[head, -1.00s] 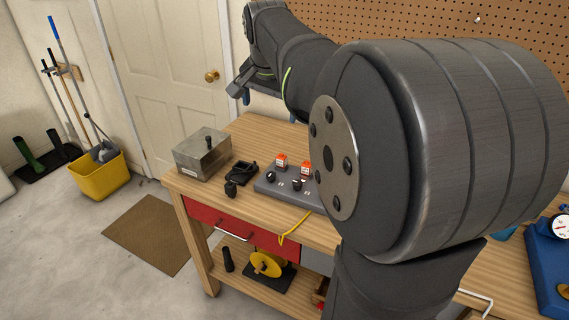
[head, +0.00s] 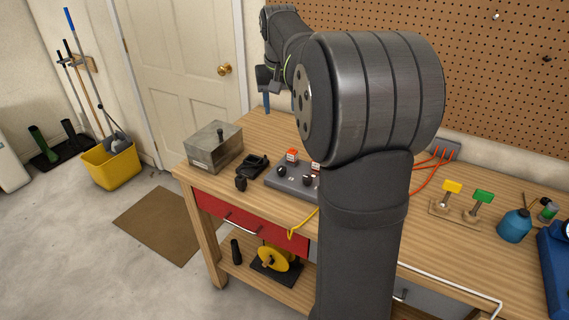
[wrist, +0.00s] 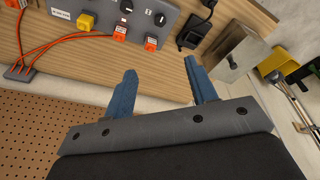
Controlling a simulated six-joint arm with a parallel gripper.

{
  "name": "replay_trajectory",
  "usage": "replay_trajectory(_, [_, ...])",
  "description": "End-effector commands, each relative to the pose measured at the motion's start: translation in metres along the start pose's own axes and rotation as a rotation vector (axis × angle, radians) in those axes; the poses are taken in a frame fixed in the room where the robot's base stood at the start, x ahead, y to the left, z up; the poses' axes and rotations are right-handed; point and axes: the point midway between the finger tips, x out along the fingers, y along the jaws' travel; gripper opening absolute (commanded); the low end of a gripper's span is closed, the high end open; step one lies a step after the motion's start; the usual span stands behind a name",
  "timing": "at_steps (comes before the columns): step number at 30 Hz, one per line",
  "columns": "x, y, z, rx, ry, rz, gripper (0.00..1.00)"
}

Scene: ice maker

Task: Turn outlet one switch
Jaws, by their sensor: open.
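A grey outlet panel (head: 292,179) lies on the workbench, partly hidden behind my arm in the head view. It has black rotary knobs (head: 281,171) and orange plugs (head: 292,155) in it. In the wrist view the panel (wrist: 100,14) is at the top edge, with black knobs (wrist: 160,19), orange plugs (wrist: 120,33) and a yellow label or block (wrist: 87,20). Which knob is outlet one I cannot read. My gripper (wrist: 160,68) is open and empty, its blue fingers apart, beyond the panel toward the back wall; it also shows in the head view (head: 267,102).
Orange cables (wrist: 55,42) run from the panel to a grey strip (wrist: 18,72). A metal box (head: 214,147) and a black device (head: 252,166) stand left of the panel. The pegboard (head: 480,70) rises behind the bench. Yellow and green tags (head: 452,187) stand to the right.

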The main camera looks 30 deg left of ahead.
Motion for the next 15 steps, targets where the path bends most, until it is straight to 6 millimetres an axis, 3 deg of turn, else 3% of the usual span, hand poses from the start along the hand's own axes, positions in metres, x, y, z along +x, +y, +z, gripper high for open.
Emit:
replay_trajectory(9, [0.067,0.006,-0.037,-0.598,-0.146,-0.073,0.52])
replay_trajectory(15, [0.092,0.009,-0.047,-0.831,-0.186,-0.125,0.52])
